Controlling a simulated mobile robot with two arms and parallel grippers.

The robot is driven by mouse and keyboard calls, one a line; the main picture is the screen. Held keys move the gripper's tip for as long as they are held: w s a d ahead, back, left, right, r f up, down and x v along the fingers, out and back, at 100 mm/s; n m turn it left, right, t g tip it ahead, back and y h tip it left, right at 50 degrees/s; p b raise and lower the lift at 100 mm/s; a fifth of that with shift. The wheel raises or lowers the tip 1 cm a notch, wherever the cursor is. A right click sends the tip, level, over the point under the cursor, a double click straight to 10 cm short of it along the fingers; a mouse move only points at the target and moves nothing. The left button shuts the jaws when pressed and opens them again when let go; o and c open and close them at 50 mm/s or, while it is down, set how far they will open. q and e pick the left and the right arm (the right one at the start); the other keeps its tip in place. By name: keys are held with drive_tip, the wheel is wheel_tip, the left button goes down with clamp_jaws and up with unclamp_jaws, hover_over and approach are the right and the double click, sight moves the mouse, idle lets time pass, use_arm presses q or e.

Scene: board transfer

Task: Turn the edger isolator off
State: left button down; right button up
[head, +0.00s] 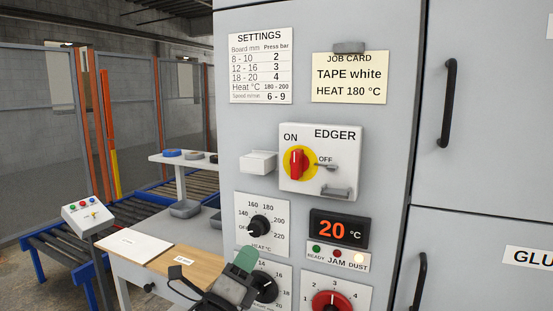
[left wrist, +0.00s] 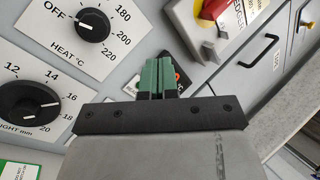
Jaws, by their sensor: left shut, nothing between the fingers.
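The edger isolator is a pale box (head: 321,150) on the grey cabinet front, in the middle of the head view. Its red handle (head: 297,163) stands upright on a yellow disc, its top towards the ON label. The OFF label is to the right of the disc. My left gripper (head: 245,259) is below and left of the isolator, in front of the dials and apart from the handle. Its green fingers (left wrist: 157,78) are shut and empty. A grey box with red and yellow at the wrist view's top right looks like part of the isolator. My right gripper is out of view.
The heat dial (head: 260,227) and height dial (head: 265,287) sit near my left gripper. A display (head: 339,229) reads 20 °C. A small pale box (head: 258,162) juts out left of the isolator. Black door handles (head: 447,103) are at right. A table (head: 137,242) stands at lower left.

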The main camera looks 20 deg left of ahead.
use_arm(q)
wheel_tip(320, 180, up, 8)
drive_tip(key=d+m+h, duration=0.1)
drive_tip(key=m+h, duration=0.8)
drive_tip(key=m, duration=0.4)
drive_tip(key=m+g+h, duration=0.7)
drive_tip(key=m+g, duration=0.1)
drive_tip(key=m, duration=0.8)
approach(297, 164)
drive_tip(key=s+d+r, duration=0.1)
drive_tip(key=s+d, duration=0.1)
drive_tip(key=a+r+m+g+y, duration=0.2)
drive_tip(key=a+r+m+y, duration=0.2)
drive_tip(key=m, duration=0.5)
drive_tip(key=a, duration=0.2)
drive_tip(key=shift+a+r+g+y, duration=0.3)
drive_tip(key=shift+g+y, duration=0.1)
drive_tip(key=shift+d, duration=0.1)
drive_tip(key=p+x, duration=0.4)
drive_tip(key=x, duration=0.6)
